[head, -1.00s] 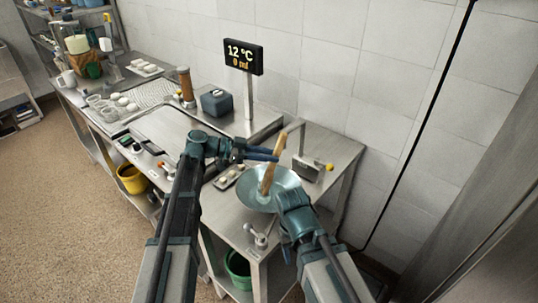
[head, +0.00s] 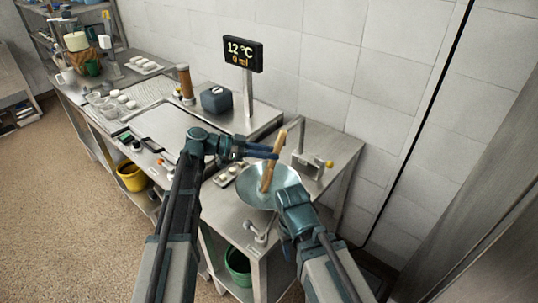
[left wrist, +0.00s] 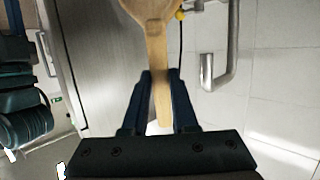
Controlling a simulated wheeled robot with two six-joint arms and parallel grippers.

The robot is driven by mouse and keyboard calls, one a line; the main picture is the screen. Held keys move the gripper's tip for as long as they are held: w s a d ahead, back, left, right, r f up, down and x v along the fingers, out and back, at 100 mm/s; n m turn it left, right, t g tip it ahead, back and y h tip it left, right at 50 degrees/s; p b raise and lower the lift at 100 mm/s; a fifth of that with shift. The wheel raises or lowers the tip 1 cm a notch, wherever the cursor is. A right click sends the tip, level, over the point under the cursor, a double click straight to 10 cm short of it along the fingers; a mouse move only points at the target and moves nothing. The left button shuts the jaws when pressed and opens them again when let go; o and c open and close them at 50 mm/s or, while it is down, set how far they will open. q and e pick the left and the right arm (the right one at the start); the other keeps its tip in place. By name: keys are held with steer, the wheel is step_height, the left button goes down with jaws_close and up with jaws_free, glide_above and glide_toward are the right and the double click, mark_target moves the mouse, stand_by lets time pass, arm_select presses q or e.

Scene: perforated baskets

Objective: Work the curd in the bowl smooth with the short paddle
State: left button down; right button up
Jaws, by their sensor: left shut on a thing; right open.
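The short wooden paddle (head: 271,171) stands tilted in the grey bowl (head: 249,195), its lower end inside and its top leaning right. My left gripper (head: 274,151) is shut on the paddle above the bowl. In the left wrist view the paddle (left wrist: 160,60) passes between the fingers of my left gripper (left wrist: 161,80), its wider end at the top of the picture. My right gripper (head: 286,190) is open at the bowl's right side; its fingers are mostly hidden and I cannot tell if they touch the bowl. I cannot make out the curd in the bowl.
A small tray (head: 229,175) lies left of the bowl. A metal bracket with a yellow knob (head: 329,164) stands behind right. A metal fitting (head: 258,236) is at the front edge. A sign (head: 243,53) reads 12 °C, 0 ml. A green bucket (head: 238,265) sits below.

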arm_select(q)
steer(key=shift+w, duration=0.25)
steer(key=shift+s, duration=0.1)
steer(key=shift+s+r, duration=0.1)
steer(key=shift+s, duration=0.8)
steer(key=shift+w, duration=0.2)
steer(key=shift+w, duration=0.8)
steer(key=shift+s, duration=0.1)
steer(key=shift+s, duration=0.9)
steer(key=shift+w, duration=0.2)
